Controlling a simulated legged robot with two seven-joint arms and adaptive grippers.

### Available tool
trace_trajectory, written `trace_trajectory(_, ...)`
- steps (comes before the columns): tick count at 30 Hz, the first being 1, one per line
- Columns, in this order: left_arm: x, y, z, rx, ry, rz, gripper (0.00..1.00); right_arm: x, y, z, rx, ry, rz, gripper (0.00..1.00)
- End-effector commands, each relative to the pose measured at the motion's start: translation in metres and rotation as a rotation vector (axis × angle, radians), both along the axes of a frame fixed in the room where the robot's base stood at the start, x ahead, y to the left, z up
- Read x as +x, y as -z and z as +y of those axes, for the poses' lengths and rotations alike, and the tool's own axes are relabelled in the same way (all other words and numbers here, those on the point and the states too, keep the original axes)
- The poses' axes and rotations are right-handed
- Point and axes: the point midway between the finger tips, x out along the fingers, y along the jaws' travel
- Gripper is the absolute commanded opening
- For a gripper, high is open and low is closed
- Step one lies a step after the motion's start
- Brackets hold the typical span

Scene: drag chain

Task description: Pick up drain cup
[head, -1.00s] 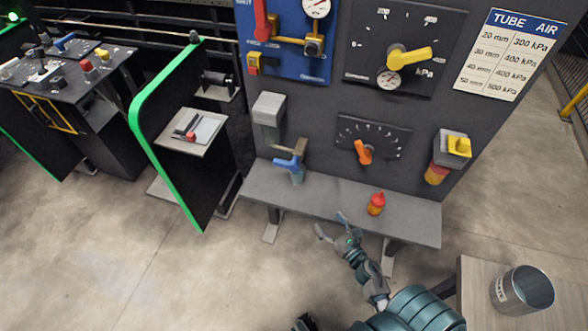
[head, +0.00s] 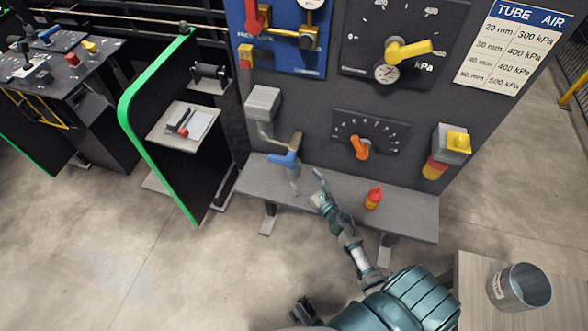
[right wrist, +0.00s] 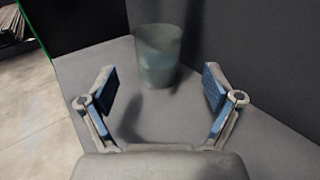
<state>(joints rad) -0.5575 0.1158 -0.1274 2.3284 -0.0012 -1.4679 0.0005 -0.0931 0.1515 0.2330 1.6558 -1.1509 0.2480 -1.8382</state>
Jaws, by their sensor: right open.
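The drain cup (right wrist: 158,55) is a translucent, greenish cup standing upright on the grey shelf in the right wrist view. In the head view the cup (head: 294,172) is small and faint, below the blue-handled valve (head: 286,157). My right gripper (head: 307,181) is open and empty, just in front and to the right of the cup. In the right wrist view the open fingers (right wrist: 160,90) frame the cup, which stands beyond their tips with a gap. My left gripper is not recognisable in these frames.
The grey shelf (head: 405,211) runs below the dark panel (head: 290,95). A metal can (head: 520,288) stands on a wooden table at lower right. A green-edged partition (head: 150,90) stands to the left.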

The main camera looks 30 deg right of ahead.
Motion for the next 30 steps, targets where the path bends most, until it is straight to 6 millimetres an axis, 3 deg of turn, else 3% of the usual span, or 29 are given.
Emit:
trace_trajectory(8,0.003,0.023,0.001,0.000,0.002,0.008,0.00,0.035,-0.015,0.001,-0.003,-0.001,-0.003,0.90)
trace_trajectory(12,0.003,0.024,0.000,0.000,0.002,0.007,0.00,0.051,-0.011,0.001,-0.001,0.000,-0.001,0.90)
trace_trajectory(20,0.003,0.024,-0.001,0.001,0.002,0.007,0.00,0.054,-0.010,0.000,0.001,0.000,0.000,0.90)
trace_trajectory(27,0.003,0.024,-0.001,0.001,0.002,0.008,0.00,0.054,-0.010,0.000,0.001,0.000,0.000,0.33)
trace_trajectory(28,0.003,0.024,-0.001,0.000,0.001,0.008,0.00,0.054,-0.010,0.000,0.001,0.000,0.000,0.27)
trace_trajectory(30,0.003,0.024,-0.001,0.000,0.001,0.008,0.00,0.054,-0.010,0.000,0.001,0.000,0.000,0.26)
